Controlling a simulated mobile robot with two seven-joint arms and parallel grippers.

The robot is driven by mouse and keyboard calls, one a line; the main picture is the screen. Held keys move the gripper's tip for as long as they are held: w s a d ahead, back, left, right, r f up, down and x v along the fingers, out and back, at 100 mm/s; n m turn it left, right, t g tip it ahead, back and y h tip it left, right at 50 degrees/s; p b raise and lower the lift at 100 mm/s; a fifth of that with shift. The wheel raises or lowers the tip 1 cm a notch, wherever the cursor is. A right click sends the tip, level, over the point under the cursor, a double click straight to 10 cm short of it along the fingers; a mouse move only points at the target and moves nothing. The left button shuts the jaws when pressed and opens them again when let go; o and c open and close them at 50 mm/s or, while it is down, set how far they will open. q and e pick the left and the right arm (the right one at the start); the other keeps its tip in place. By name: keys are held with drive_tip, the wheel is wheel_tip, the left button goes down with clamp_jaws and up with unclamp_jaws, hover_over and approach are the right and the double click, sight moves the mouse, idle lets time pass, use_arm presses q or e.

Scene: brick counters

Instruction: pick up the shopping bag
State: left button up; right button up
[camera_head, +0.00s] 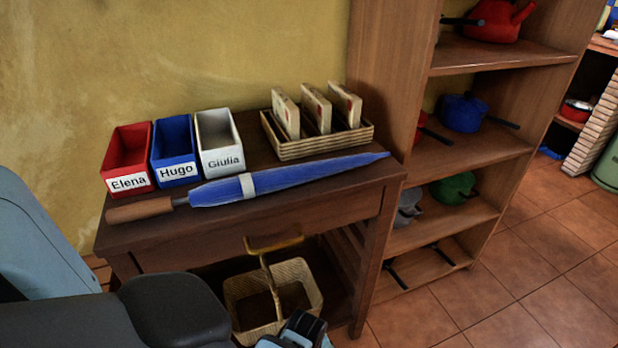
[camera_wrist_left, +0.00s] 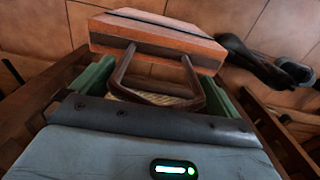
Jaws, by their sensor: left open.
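The shopping bag (camera_head: 240,312) is a pale woven basket-like bag with an open top. It stands in the space under the dark wooden table, with a handle (camera_head: 275,243) rising above it. In the left wrist view, a brown handle loop (camera_wrist_left: 122,72) stands up over a patch of weave. My left gripper (camera_wrist_left: 160,88) is open, with green side pieces left and right of the loop; I cannot tell whether they touch it. In the head view, a dark part of my left arm (camera_head: 303,328) is at the bag's lower right, and its fingertips are hidden. My right gripper is not in view.
The table (camera_head: 310,205) bears a blue umbrella (camera_head: 290,178), red, blue and white named boxes, and a tray (camera_head: 345,140). A shelf (camera_head: 480,160) with pots stands at right. Tiled floor (camera_head: 530,270) is clear there. An orange-brown block (camera_wrist_left: 160,38) shows beyond the loop.

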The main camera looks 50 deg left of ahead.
use_arm(q)
drive_tip(key=shift+f, duration=0.2)
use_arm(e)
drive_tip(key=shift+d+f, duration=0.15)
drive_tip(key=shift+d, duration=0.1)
use_arm(q)
drive_tip(key=c, duration=1.1)
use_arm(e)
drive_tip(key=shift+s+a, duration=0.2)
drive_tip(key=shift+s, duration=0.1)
use_arm(q)
drive_tip(key=shift+r, duration=0.15)
drive_tip(key=shift+c, duration=0.2)
